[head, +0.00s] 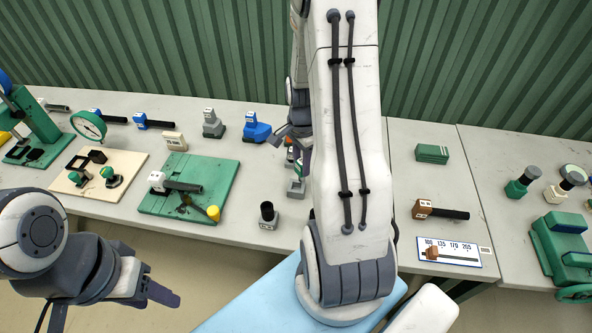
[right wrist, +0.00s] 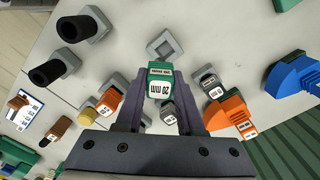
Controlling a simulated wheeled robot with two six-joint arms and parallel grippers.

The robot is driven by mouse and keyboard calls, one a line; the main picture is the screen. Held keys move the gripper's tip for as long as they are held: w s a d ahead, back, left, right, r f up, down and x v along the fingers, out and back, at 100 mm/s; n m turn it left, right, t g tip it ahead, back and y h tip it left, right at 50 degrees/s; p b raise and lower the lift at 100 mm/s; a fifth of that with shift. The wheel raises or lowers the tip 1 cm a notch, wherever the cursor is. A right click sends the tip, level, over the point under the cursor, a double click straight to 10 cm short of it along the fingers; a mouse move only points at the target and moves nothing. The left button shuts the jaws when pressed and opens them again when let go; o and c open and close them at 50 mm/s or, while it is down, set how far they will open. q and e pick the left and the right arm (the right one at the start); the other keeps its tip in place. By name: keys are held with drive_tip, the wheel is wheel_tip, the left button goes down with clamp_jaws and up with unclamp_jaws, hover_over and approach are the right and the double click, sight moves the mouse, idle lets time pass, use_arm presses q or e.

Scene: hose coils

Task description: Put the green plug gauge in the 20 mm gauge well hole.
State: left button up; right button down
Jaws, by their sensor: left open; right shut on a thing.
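The green plug gauge (right wrist: 160,80) has a white face marked 20 mm. My right gripper (right wrist: 158,92) is shut on it, with a dark finger on each side. A grey square block with a square opening (right wrist: 165,45) lies just beyond the gauge in the right wrist view. It looks like a gauge well, but no size mark is readable on it, and the gauge appears apart from it. My left gripper (head: 154,283) is open and empty in front of the table.
An orange block (right wrist: 228,112) and a blue block (right wrist: 292,76) stand right of my right gripper. Black-topped grey blocks (right wrist: 82,27) stand to the left. A green board (head: 215,172) and a cream board (head: 72,183) lie on the table at left in the head view.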

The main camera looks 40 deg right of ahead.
drive_tip(key=shift+w+a+f, duration=0.4)
drive_tip(key=shift+w+a, duration=0.1)
wheel_tip(320, 180, down, 3)
drive_tip(key=shift+f+p, duration=0.1)
drive_tip(key=shift+p, duration=0.5)
drive_tip(key=shift+f, duration=0.4)
drive_tip(key=shift+f, duration=0.1)
drive_tip(key=c, duration=0.5)
unclamp_jaws()
